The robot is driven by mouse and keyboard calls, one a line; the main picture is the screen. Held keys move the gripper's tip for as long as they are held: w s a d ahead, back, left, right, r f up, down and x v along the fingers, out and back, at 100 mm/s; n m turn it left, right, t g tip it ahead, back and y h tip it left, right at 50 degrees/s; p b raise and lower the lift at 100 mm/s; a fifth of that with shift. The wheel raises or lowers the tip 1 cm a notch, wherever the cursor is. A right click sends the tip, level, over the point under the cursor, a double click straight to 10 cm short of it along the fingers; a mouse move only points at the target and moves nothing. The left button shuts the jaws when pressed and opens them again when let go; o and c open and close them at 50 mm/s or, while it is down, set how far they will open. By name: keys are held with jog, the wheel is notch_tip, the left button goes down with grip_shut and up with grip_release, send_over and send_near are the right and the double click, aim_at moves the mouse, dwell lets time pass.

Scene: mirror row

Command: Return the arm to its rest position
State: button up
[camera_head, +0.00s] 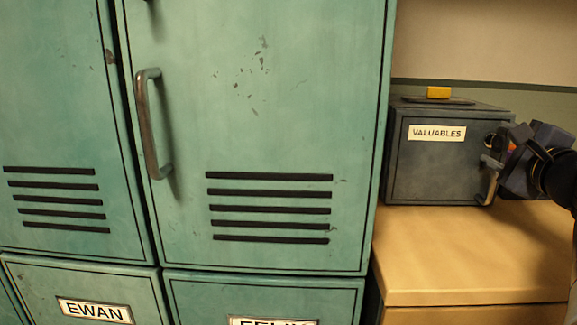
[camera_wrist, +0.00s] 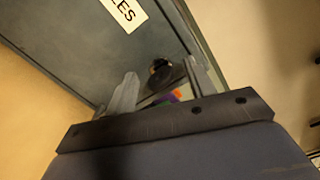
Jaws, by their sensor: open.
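My gripper (camera_head: 492,150) is at the right, in front of the dark grey box labelled VALUABLES (camera_head: 425,165). In the wrist view my gripper (camera_wrist: 163,84) has its two grey fingers apart, with the box's dark front (camera_wrist: 95,50) just beyond them. A dark round knob (camera_wrist: 160,70) shows between the fingers, and I cannot tell if they touch it. A small orange and purple patch lies below it. The box's metal handle (camera_head: 490,188) hangs just below my gripper in the head view. The box door looks shut.
The box stands on a wooden cabinet top (camera_head: 450,265) with bare room in front. A yellow block (camera_head: 438,92) lies on top of the box. Green lockers (camera_head: 270,110) fill the left and middle; one has a long handle (camera_head: 150,125). A name plate reads EWAN (camera_head: 95,310).

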jog(key=m+p, duration=0.4)
jog(key=shift+r, duration=0.35)
jog(key=m+p, duration=0.3)
jog(key=shift+d+m, duration=0.1)
jog(key=shift+m, duration=0.3)
jog(key=m+p, duration=0.4)
jog(key=shift+d+f+m+p, duration=0.1)
jog(key=shift+f+m+p, duration=0.1)
jog(key=shift+m+p, duration=0.85)
jog(key=shift+f, duration=0.1)
